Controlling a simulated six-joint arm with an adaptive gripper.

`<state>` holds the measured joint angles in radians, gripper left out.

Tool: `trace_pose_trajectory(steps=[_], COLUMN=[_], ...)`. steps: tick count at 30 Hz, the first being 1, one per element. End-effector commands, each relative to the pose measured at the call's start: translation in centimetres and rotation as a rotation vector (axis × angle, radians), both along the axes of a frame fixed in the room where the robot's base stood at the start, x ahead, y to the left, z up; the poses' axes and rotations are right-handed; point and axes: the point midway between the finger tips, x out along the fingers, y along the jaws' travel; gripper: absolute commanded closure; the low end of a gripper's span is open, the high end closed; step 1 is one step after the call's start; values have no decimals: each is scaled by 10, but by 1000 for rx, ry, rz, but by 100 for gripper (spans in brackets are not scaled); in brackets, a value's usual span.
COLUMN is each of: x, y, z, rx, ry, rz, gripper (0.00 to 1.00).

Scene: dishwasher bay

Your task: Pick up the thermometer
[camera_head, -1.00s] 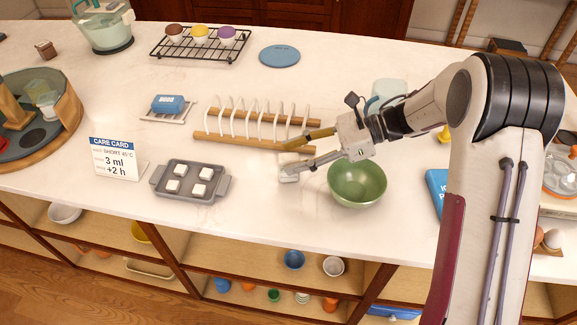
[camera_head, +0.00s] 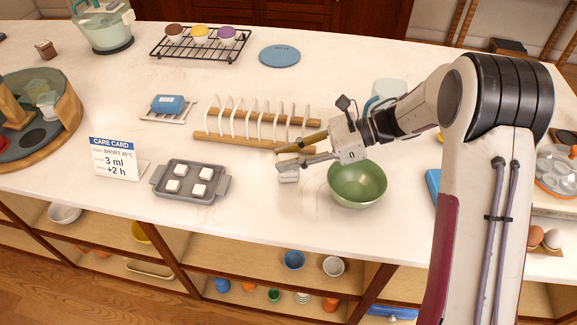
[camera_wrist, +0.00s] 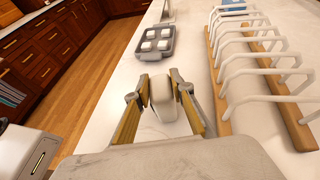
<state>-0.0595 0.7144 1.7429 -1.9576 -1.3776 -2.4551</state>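A small white rounded object, which looks like the thermometer (camera_wrist: 165,98), is between the fingertips in the wrist view. In the head view the thermometer (camera_head: 288,176) shows as a small pale shape at the fingertips, left of the green bowl. My gripper (camera_head: 282,158) reaches in from the right, low over the counter. In the wrist view the fingers of my gripper (camera_wrist: 165,90) press close on both sides of the white object. Part of it is hidden by the fingers, and I cannot tell whether it is clear of the counter.
A green bowl (camera_head: 357,186) stands just right of the fingertips. A white rack with wooden rails (camera_head: 240,140) lies behind them. A grey tray with white cubes (camera_head: 207,194) and a care card (camera_head: 115,160) are to the left. The counter's front edge is near.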

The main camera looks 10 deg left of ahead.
Motion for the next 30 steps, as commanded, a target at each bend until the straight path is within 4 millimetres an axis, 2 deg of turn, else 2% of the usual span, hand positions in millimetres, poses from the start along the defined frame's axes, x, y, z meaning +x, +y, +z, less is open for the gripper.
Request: trace_pose_trajectory(steps=[8, 14, 20, 30], x=[0, 0, 1, 0], y=[0, 0, 0, 0], z=[1, 10, 31, 80], rx=[0, 1, 1, 0], ry=[-1, -2, -4, -4], rz=[0, 0, 0, 1], gripper=[99, 99, 99, 99])
